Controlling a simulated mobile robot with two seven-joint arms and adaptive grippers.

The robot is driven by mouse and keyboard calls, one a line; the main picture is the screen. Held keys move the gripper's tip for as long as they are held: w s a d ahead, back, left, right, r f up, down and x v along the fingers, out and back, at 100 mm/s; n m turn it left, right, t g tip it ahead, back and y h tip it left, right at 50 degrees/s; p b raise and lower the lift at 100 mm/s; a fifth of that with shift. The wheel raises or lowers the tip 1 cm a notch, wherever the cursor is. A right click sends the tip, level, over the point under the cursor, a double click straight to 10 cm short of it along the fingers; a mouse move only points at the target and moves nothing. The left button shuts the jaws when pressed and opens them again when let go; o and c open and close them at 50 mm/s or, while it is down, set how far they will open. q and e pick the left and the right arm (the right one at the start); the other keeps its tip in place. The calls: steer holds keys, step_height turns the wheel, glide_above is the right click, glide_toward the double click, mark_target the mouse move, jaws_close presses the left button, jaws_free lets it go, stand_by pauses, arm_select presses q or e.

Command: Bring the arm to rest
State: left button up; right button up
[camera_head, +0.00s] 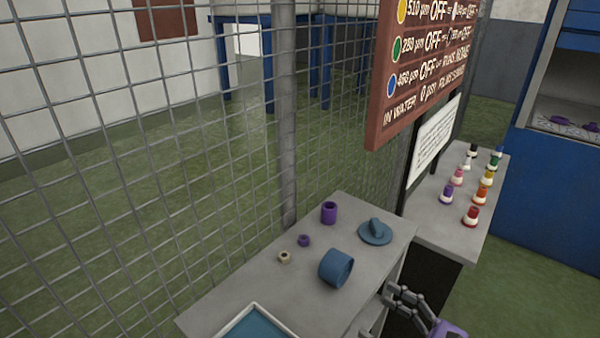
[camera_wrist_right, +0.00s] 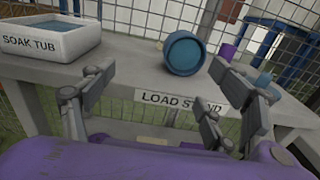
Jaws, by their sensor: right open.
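My right gripper (camera_head: 380,312) is at the bottom of the head view, beside the right edge of the grey load stand (camera_head: 300,305). Its fingers are apart, with nothing between them. In the right wrist view the open fingers (camera_wrist_right: 163,75) frame the front of the stand and its "LOAD STAND" label (camera_wrist_right: 180,101). A blue hollow cylinder (camera_head: 337,268) lies on its side on the stand; it also shows in the right wrist view (camera_wrist_right: 184,54), beyond the fingers and apart from them. My left gripper is not in view.
A blue knobbed lid (camera_head: 375,233), a purple cylinder (camera_head: 329,213), a small purple piece (camera_head: 304,241) and a beige piece (camera_head: 284,257) stand on top. The soak tub (camera_wrist_right: 48,42) is at the left. Wire mesh (camera_head: 130,150) runs behind. Several coloured bottles (camera_head: 471,215) stand on another table.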

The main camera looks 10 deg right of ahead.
steer(key=w+d+r+m+t+h, duration=0.1)
steer(key=w+d+m+t+h, duration=0.3)
steer(key=m, duration=0.9)
steer(key=s+d+f+m+g+h+p, duration=0.3)
steer(key=s+f+m+h, duration=0.45)
steer(key=m, duration=1.15)
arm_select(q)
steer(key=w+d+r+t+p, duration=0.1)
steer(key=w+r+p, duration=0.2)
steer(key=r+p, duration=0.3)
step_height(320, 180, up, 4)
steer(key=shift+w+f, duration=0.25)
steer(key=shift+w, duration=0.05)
arm_select(e)
steer(key=s+a+f+m+g, duration=0.3)
steer(key=s+a+m, duration=0.2)
steer(key=s, duration=0.5)
steer(key=s+a+f+m+g, duration=0.3)
steer(key=s+a+m, duration=0.3)
steer(key=s, duration=0.4)
steer(key=shift+s+a+f+g+y, duration=0.3)
steer(key=shift+s+a+f+y, duration=0.15)
steer(key=shift+a, duration=0.35)
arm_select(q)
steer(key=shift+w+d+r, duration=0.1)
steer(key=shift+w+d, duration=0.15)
arm_select(e)
steer(key=shift+w, duration=0.1)
steer(key=shift+o, duration=0.4)
